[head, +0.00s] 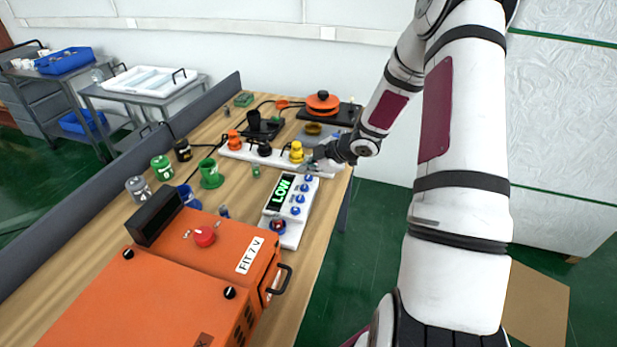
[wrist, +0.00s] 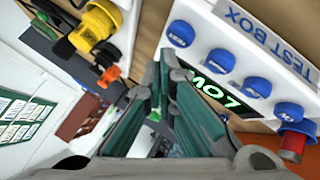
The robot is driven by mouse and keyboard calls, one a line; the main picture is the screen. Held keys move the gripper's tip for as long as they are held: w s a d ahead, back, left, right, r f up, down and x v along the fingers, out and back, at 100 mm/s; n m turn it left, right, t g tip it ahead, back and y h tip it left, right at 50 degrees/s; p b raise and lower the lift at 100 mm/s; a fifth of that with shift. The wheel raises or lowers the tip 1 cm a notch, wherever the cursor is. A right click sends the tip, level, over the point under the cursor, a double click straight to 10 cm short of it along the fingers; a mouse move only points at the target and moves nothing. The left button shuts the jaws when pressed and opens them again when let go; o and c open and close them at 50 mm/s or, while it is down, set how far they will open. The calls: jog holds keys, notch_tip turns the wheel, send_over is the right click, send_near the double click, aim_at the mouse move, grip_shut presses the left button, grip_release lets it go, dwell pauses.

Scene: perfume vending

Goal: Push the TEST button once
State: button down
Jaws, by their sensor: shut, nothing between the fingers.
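The white test box (head: 290,222) lies on the table near its right edge, with a dark display reading LOW in green. It also shows in the wrist view (wrist: 205,22), where TEST BOX is printed along its edge. A row of several blue buttons runs beside the display; the end button nearest my gripper (head: 309,178) also shows in the wrist view (wrist: 181,33). The words on the buttons are too small to read surely. My gripper (head: 314,164) is shut and empty, at the box's far end; its fingertips (wrist: 168,62) appear close to the end button. Contact cannot be told.
An orange machine (head: 205,262) with a red button stands in front. A white strip (head: 240,155) with a yellow fitting (head: 296,152) lies just behind the box. Coloured cups and jars stand to the left. A knob with a red part (head: 278,226) sits at the box's near end.

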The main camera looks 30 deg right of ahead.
aim_at(307, 178)
jog(key=shift+f, duration=0.1)
jog(key=shift+f, duration=0.3)
jog(key=shift+f, duration=0.45)
dwell(0.9)
jog(key=shift+r, duration=0.1)
jog(key=shift+r+p, duration=0.6)
jog(key=shift+r, duration=0.2)
jog(key=shift+s+r+p, duration=0.15)
jog(key=shift+r+p, duration=0.8)
jog(key=shift+r, duration=0.35)
jog(key=shift+r+p, duration=0.65)
jog(key=shift+r, duration=0.55)
